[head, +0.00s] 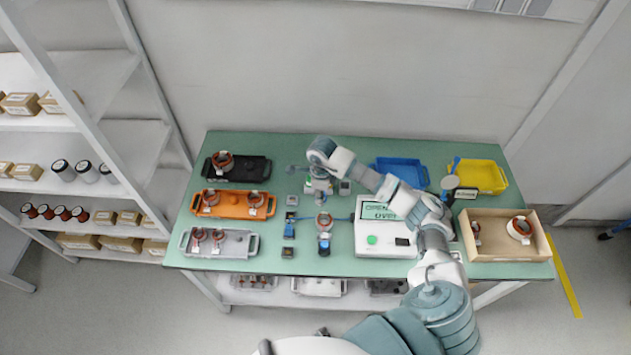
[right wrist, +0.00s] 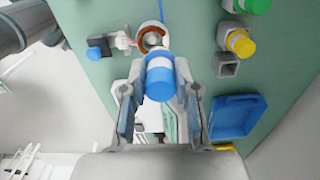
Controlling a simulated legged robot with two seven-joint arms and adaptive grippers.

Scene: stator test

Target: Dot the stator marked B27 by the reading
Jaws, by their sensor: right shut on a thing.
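My right gripper (head: 318,187) is over the back middle of the green table. In the right wrist view the gripper (right wrist: 158,105) is shut on a blue-and-white dot marker (right wrist: 160,72). A copper-wound stator (head: 323,222) sits apart in the table's middle; it also shows past the marker in the right wrist view (right wrist: 152,38), with a white tag beside it. The white tester (head: 375,240) has a green display (head: 378,211) whose top line looks like OPEN; my arm partly covers the lower line. The tags are too small to read, so I cannot tell which stator is B27.
Black (head: 253,170), orange (head: 232,212) and grey (head: 240,244) trays holding stators stand at left. Blue (head: 404,166) and yellow (head: 491,168) bins stand at the back right, a wooden box (head: 500,251) at right. Green-capped (right wrist: 256,5) and yellow-capped (right wrist: 240,43) markers stand near an empty square holder (right wrist: 227,66).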

